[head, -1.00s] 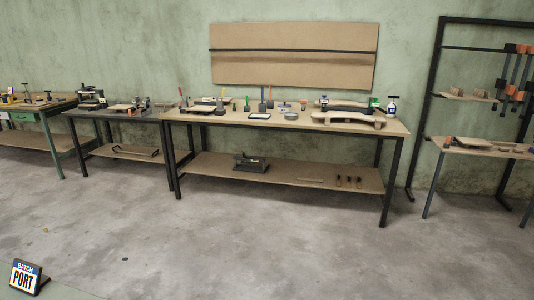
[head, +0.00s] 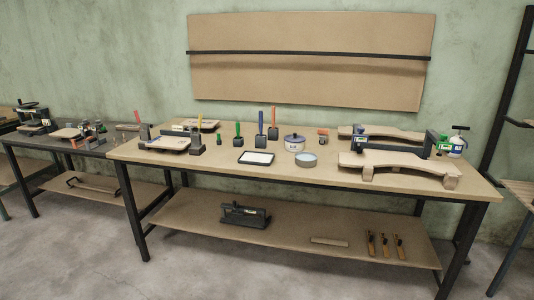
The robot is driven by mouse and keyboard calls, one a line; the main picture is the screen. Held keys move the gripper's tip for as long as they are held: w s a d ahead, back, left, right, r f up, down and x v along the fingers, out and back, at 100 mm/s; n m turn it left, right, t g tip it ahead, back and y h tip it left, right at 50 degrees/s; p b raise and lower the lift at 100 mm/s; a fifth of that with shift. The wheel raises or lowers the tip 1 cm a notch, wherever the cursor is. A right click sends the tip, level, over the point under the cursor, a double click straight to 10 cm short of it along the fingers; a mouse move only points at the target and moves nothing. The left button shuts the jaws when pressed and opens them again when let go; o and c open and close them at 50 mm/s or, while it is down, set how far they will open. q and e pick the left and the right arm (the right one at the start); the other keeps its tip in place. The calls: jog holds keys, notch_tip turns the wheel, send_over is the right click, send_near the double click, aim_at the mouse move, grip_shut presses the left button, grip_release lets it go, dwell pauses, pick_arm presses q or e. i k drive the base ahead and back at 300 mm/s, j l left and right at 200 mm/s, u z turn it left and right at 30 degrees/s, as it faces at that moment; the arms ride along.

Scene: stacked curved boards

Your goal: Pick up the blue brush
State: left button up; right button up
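The blue brush (head: 261,129) stands upright on the middle workbench, its blue handle pointing up from a dark block-like base. An orange-handled brush (head: 273,125) stands just to its right and slightly behind it. A green-handled brush (head: 238,134) stands to its left. The workbench (head: 330,172) is in front of me, its wooden top still some way off. Neither of my grippers shows in the head view.
A white-topped tray (head: 256,157), a white pot (head: 294,142) and a round tin (head: 306,159) stand near the brushes. Curved boards (head: 400,161) lie to the right. The lower shelf (head: 290,236) bears a dark tool (head: 245,215). Grey floor is open in front.

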aim_at(260, 112)
jog(key=i, duration=0.85)
jog(key=u, duration=0.05)
